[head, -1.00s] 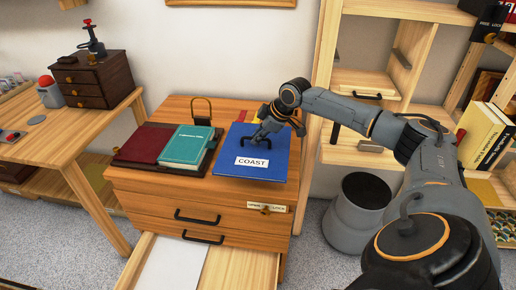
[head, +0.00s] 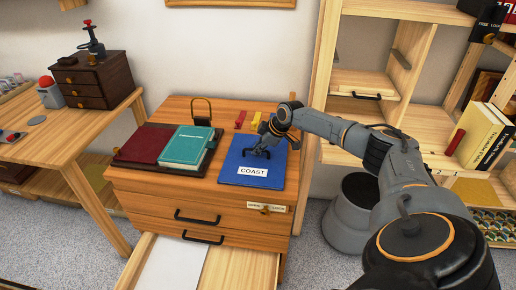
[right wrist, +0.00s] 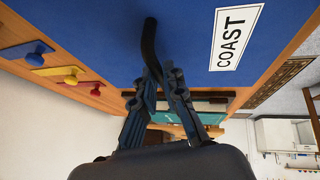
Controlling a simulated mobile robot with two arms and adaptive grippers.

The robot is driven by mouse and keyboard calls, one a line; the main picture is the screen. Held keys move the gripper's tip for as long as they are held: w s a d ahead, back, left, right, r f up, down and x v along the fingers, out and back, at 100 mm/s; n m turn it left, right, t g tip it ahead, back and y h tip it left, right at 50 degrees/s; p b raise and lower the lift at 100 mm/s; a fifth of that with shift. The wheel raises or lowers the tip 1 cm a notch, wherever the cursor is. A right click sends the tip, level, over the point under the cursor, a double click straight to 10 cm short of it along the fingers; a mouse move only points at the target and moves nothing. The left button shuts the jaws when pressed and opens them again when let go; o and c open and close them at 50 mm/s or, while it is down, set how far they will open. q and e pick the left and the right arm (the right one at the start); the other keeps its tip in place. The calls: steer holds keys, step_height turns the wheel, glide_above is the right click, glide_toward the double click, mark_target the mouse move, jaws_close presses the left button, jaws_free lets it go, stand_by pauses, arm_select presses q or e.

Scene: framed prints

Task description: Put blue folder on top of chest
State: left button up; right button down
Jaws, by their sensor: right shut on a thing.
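The blue folder (head: 240,165), with a white COAST label, is flat over the right part of the top of the wooden chest (head: 165,198). Whether it touches the top all over, I cannot tell. My right gripper (head: 260,151) is over the folder, shut on its dark handle. In the right wrist view, the gripper (right wrist: 158,75) has the handle between its fingers and the folder (right wrist: 100,30) fills the upper part. My left gripper is not in view.
A red book (head: 152,143) and a teal book (head: 185,150) lie on a dark tray left of the folder. A padlock shape (head: 202,108) stands behind. Red (head: 240,118) and yellow (head: 256,118) pieces sit behind the folder. A lower drawer (head: 235,270) is open.

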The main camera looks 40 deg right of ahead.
steer(key=c, duration=1.4)
jaws_free()
steer(key=v, duration=1.2)
steer(key=shift+a+r, duration=0.1)
